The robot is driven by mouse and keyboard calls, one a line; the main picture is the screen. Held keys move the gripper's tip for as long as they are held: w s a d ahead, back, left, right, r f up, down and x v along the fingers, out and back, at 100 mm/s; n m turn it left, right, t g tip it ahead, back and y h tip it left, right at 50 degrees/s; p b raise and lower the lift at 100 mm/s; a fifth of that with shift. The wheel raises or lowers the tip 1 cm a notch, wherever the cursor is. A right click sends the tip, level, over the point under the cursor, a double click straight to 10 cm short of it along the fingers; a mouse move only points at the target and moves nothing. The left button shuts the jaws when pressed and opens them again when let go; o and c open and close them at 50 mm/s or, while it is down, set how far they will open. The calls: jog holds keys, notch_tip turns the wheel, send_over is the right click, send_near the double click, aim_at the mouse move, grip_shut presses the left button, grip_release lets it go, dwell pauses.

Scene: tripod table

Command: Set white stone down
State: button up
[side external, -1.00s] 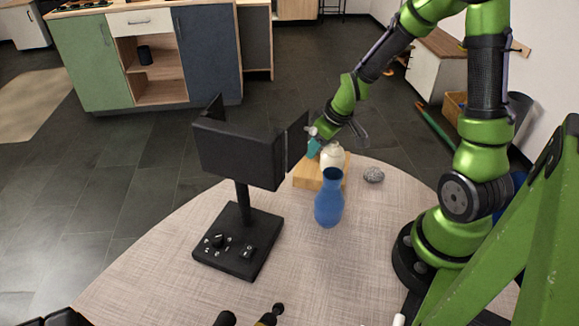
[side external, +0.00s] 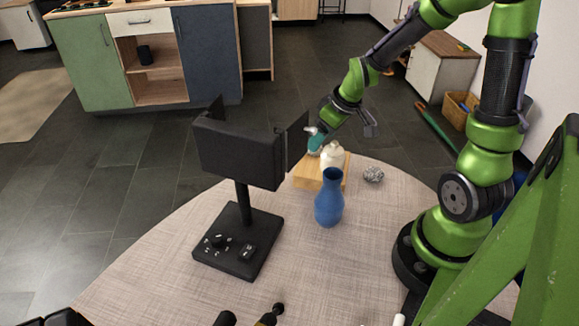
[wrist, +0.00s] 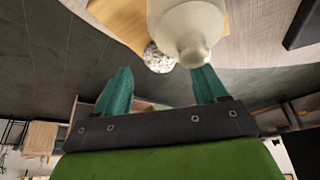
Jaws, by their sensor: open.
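In the side external view a crumpled grey-white stone (side external: 373,174) lies on the table to the right of a wooden block. In the wrist view a pale, rough stone (wrist: 158,60) shows between and beyond my fingertips, near the table edge, partly behind a white bottle-like object; I cannot tell whether it is the same stone. My gripper (wrist: 163,80) has its two teal fingers spread apart, with nothing visibly pinched. In the side external view my gripper (side external: 316,139) is at the far side of the block, close to the white object.
The white bottle-like object (side external: 333,155) stands on the wooden block (side external: 307,176). A blue vase (side external: 329,203) stands in front of it. A black stand with a screen (side external: 238,152) is to the left. The light table (side external: 350,265) is clear in front of the vase.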

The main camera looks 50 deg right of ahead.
jog(key=v, duration=0.8)
jog(key=s+a+r+m+t+y, duration=0.1)
jog(key=s+a+r+m, duration=0.1)
jog(key=a, duration=0.4)
jog(key=s+a+r+m+t+y, duration=0.1)
jog(key=s+a+r+m, duration=0.1)
jog(key=s+a+r, duration=0.3)
jog(key=shift+s+a+r+t, duration=0.35)
jog(key=shift+a+r, duration=0.5)
jog(key=shift+a, duration=0.25)
